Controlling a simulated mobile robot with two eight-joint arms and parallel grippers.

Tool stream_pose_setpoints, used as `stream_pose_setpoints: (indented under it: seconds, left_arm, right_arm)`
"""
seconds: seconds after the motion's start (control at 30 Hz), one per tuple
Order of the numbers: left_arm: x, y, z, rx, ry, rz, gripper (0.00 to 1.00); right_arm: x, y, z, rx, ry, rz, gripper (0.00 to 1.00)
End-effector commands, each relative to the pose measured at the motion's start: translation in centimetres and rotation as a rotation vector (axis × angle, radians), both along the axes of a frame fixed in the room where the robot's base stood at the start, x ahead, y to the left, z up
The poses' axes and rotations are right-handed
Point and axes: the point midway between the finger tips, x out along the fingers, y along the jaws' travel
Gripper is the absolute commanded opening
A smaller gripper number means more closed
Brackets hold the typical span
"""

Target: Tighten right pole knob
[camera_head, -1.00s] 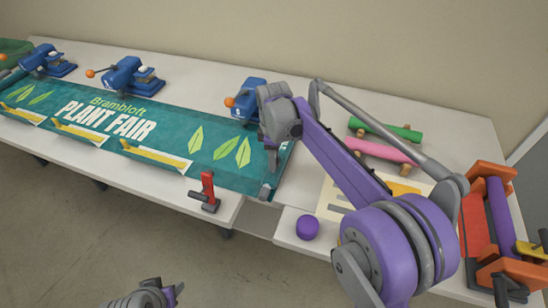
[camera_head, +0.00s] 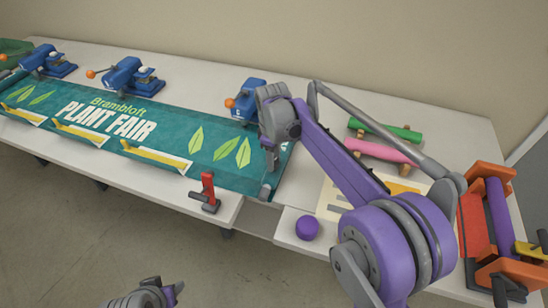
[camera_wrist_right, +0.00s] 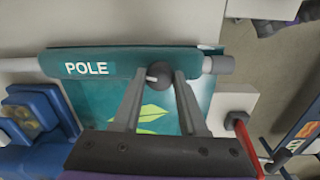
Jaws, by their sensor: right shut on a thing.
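The teal banner (camera_head: 115,125) reads "Brambloft Plant Fair" and lies along the table. The pole (camera_wrist_right: 220,65) shows in the right wrist view as a grey rod running through the banner's teal sleeve (camera_wrist_right: 88,68), marked "POLE". Its grey end also shows in the head view (camera_head: 265,191). A small round knob (camera_wrist_right: 159,73) sits at the pole. My right gripper (camera_wrist_right: 159,75) is shut on this knob, one finger on each side. In the head view my right gripper (camera_head: 270,160) hides the knob. My left gripper (camera_head: 172,293) hangs at the bottom edge, away from the table, partly cut off.
Blue clamp-like tools (camera_head: 248,98) with orange balls stand along the banner's far edge. Green (camera_head: 385,129) and pink (camera_head: 378,151) rolls lie behind my right arm. An orange roller machine (camera_head: 492,225) stands at right.

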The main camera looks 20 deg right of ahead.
Motion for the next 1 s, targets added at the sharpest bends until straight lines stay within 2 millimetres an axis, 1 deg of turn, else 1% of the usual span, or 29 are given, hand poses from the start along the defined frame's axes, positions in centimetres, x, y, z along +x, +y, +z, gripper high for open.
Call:
stream_pose_setpoints:
  seconds: [1.0]
  left_arm:
    - [0.3, 0.0, 1.3, 0.000, -0.005, 0.000, 0.50]
  right_arm:
    - [0.2, 0.0, 0.1, 0.000, -0.002, -0.960, 0.00]
